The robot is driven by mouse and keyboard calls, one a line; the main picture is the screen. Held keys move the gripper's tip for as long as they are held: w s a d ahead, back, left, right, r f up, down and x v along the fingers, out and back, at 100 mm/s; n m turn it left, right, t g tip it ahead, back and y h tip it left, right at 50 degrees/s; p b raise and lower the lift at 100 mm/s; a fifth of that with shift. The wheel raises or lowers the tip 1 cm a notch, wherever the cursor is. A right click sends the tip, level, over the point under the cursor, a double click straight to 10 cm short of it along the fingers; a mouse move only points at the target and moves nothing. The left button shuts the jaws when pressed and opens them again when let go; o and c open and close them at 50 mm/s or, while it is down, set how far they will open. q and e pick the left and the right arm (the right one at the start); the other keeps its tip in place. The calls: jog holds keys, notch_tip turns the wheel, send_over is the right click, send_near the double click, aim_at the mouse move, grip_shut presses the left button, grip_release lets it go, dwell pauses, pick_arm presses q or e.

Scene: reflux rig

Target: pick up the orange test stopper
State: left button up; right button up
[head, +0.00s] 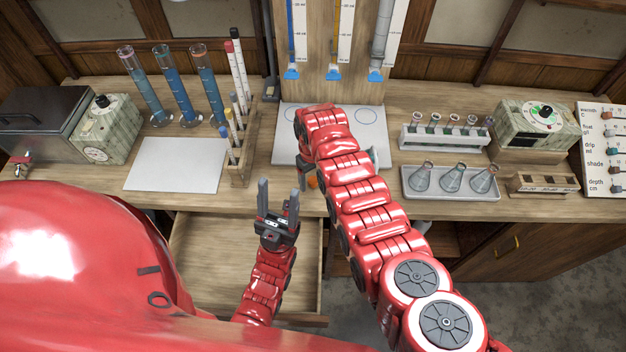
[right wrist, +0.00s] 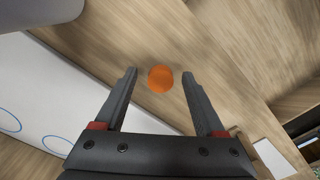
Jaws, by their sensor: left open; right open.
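The orange test stopper (right wrist: 161,78) stands on the wooden bench top. In the right wrist view it lies between the tips of my right gripper (right wrist: 160,85), which is open, with a gap on either side. In the head view only a bit of the orange stopper (head: 312,182) shows beside my right arm, which hides most of my right gripper. My left gripper (head: 278,205) is open and empty, fingers pointing up, over the open drawer.
A white mat (head: 285,148) with blue circles lies behind the stopper. A rack (head: 238,165) with droppers stands to the left, and a tray (head: 450,193) with 3 flasks to the right. An open drawer (head: 200,240) juts out below the bench's front edge.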

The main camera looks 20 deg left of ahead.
jog(key=shift+f, duration=0.3)
grip_shut()
jog(key=shift+r, duration=0.1)
dwell(0.4)
